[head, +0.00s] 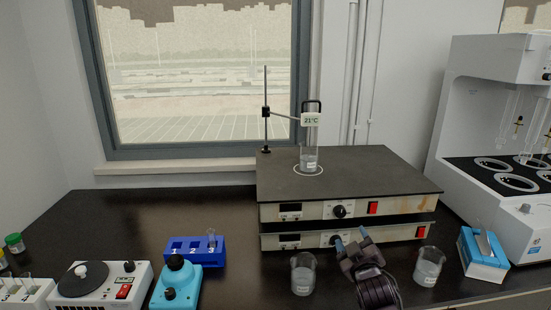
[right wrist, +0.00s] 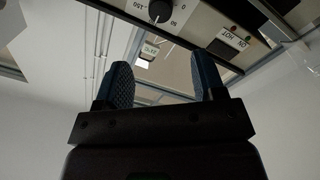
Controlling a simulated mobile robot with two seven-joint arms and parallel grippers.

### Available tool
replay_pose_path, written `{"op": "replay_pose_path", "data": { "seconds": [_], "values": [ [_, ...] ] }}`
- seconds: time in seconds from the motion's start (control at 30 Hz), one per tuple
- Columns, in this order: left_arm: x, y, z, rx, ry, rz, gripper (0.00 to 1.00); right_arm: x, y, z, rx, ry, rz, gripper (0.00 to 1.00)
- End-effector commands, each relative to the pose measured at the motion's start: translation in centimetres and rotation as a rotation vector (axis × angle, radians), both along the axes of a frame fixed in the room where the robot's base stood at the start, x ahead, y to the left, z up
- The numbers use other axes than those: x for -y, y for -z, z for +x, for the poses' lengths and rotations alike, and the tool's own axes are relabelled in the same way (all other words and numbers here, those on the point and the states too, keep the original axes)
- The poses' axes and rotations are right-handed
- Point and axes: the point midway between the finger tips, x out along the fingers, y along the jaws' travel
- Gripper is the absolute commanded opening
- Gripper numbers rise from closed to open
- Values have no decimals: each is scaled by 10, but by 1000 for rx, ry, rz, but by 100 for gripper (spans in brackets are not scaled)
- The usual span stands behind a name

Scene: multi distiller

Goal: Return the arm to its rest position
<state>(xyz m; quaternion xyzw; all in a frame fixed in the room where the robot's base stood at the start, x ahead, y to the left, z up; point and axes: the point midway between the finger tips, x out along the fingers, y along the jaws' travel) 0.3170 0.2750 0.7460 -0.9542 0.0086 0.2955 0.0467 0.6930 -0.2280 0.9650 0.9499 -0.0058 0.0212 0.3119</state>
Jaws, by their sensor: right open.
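My right gripper (head: 352,238) is in front of the stacked hotplates, low over the bench, with a beaker on each side of it. In the right wrist view its two blue fingers (right wrist: 162,82) stand apart with nothing between them. The hotplate control panel (right wrist: 175,12) with its dial fills the top of that view. My left arm and gripper are not in view in the head view.
A beaker (head: 303,274) stands left of my right gripper and another beaker (head: 429,267) stands right of it. The hotplate stack (head: 390,172) carries a glass vessel (head: 310,158) beside a stand. A blue box (head: 484,255) and white distiller (head: 490,105) are at right.

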Motion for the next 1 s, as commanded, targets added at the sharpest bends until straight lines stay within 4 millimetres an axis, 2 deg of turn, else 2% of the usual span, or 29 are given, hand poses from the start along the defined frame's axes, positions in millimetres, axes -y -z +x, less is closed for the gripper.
{"op": "replay_pose_path", "data": {
  "seconds": [0.03, 0.07, 0.27, 0.47, 0.7, 1.0],
  "values": [
    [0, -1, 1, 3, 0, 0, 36, -4, -13, -4, 14, -14, 65, 63],
    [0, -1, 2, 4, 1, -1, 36, -4, -12, -10, 5, -19, 106, 63],
    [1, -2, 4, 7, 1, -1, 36, 2, 18, -51, -66, -28, 263, 63],
    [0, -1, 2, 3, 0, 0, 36, 11, 62, -106, -168, -17, 382, 63],
    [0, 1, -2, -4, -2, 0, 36, 23, 123, -198, -328, 25, 496, 63],
    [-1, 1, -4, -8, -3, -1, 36, 37, 187, -318, -524, 106, 529, 63]
  ]
}}
